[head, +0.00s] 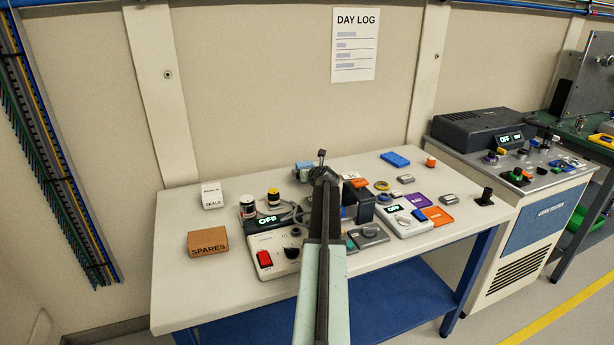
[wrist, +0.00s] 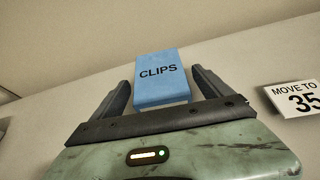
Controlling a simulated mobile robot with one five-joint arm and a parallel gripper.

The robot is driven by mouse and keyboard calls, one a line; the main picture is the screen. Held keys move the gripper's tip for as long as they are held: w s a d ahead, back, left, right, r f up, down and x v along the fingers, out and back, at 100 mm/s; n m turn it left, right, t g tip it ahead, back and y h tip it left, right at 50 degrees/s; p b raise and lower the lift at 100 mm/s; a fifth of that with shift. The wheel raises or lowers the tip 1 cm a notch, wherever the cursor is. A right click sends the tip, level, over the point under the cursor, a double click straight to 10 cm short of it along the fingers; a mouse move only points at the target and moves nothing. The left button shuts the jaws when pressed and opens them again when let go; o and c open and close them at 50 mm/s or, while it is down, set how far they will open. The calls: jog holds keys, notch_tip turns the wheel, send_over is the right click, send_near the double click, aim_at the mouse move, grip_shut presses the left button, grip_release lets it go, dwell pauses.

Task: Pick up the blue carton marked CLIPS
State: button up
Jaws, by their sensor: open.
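The blue carton marked CLIPS (wrist: 161,82) stands on the tabletop straight ahead in the wrist view, its lettering facing me. In the head view a small light-blue piece of it (head: 303,169) shows at the far side of the table, mostly hidden by my arm. My gripper (wrist: 160,79) is open, with one dark finger on each side of the carton's lower part. A strip of space shows beside each finger. I cannot tell how far the carton reaches in between them.
A white MOVE TO 35 card (wrist: 295,98) lies right of the carton. On the white table (head: 180,285) are a SPARES box (head: 207,242), a SEALS carton (head: 212,195), a control box with a red switch (head: 272,258) and several small items. The table's front left is clear.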

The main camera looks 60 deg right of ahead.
jog(key=x, duration=0.2)
jog(key=shift+w+d+f, duration=0.2)
jog(key=shift+d, duration=0.05)
jog(key=shift+a+r, duration=0.1)
jog(key=c, duration=1.5)
jog(key=shift+r, duration=0.1)
